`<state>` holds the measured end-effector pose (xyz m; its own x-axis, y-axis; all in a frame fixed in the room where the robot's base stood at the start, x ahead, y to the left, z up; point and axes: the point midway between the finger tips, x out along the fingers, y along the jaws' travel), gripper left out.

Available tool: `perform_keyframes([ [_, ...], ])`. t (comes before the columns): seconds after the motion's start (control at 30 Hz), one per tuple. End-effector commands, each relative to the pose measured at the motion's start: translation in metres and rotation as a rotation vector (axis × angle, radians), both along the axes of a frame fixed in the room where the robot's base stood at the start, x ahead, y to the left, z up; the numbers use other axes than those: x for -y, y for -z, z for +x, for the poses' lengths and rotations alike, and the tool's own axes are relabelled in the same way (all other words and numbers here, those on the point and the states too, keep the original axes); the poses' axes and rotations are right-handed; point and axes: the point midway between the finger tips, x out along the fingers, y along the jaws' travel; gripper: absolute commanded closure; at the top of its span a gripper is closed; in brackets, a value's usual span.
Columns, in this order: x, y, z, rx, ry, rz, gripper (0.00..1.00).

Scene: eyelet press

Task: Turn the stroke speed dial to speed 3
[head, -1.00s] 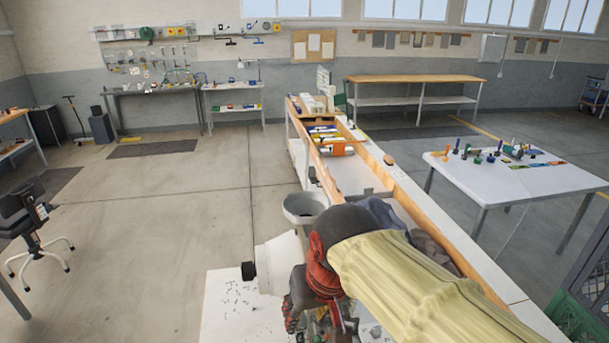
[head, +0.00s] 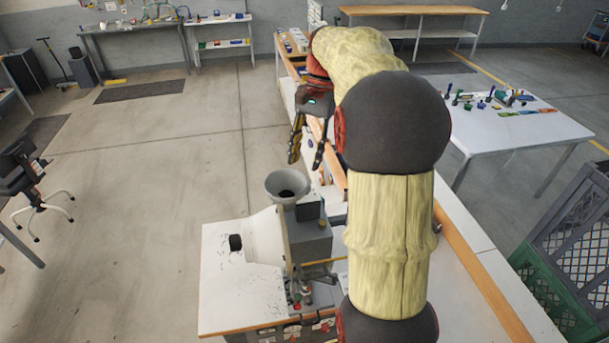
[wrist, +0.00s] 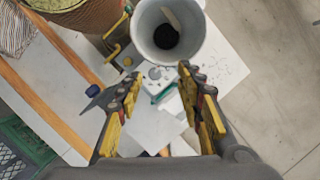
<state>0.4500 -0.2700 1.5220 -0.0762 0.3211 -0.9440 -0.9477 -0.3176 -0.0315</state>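The eyelet press (head: 308,240) stands on a white bench in the head view, with a grey funnel hopper (head: 287,186) on top. My gripper (head: 306,163) is open and empty, above and beyond the hopper. In the wrist view my gripper's (wrist: 160,82) two yellow fingers are apart, with the hopper (wrist: 168,32) beyond them.
My arm covers much of the bench right of the press. A white table (head: 520,128) with small tools stands at the right. A green crate (head: 545,290) is at the lower right. Open floor lies to the left.

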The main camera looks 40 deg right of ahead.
Motion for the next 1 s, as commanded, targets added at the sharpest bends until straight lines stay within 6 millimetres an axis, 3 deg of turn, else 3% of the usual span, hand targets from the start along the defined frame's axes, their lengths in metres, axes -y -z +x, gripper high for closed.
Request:
perform_keyframes([
  [0.1,0.023,0.006,0.001,-0.034,0.062,0.034,0.63],
  [0.23,0.031,0.010,0.000,-0.049,0.087,0.050,0.63],
  [0.7,0.007,0.065,-0.006,-0.049,0.087,0.050,0.63],
  [1.0,0.002,0.080,-0.007,-0.048,0.087,0.049,0.63],
])
